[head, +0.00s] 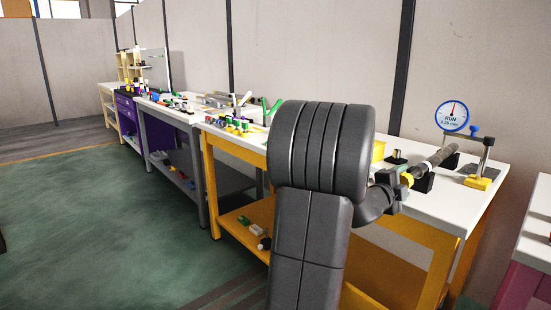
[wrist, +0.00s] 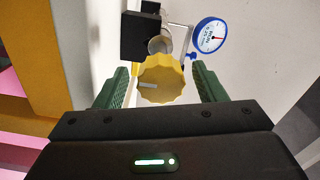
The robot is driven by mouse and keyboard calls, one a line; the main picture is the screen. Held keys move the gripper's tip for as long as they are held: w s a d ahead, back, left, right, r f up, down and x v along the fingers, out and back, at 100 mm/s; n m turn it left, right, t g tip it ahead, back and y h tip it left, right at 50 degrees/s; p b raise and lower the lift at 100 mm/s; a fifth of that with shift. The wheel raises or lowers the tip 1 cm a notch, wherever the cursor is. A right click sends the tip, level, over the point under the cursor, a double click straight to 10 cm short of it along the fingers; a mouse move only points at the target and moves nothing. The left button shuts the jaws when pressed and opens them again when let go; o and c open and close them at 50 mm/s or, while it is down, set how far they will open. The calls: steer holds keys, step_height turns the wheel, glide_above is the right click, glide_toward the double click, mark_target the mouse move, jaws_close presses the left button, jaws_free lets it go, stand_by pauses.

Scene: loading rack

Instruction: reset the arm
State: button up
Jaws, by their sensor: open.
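My arm stands large in the middle of the head view and hides part of the workbench. My gripper (head: 405,177) is at the right side of the arm, above the white bench top. In the wrist view its two green fingers (wrist: 161,80) are apart. A yellow scalloped knob (wrist: 160,78) with a pale mark shows between them, with a gap on each side. In the head view the yellow knob (head: 408,180) is partly hidden by my gripper, at the near end of a dark shaft (head: 433,159).
The shaft rests on black blocks (head: 424,183). A dial gauge (head: 452,115) reading RUN stands behind it on a metal stand with a yellow base (head: 478,183). Tools and coloured parts lie on benches to the left. Green floor (head: 100,210) is clear at left.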

steer(key=shift+x, duration=1.4)
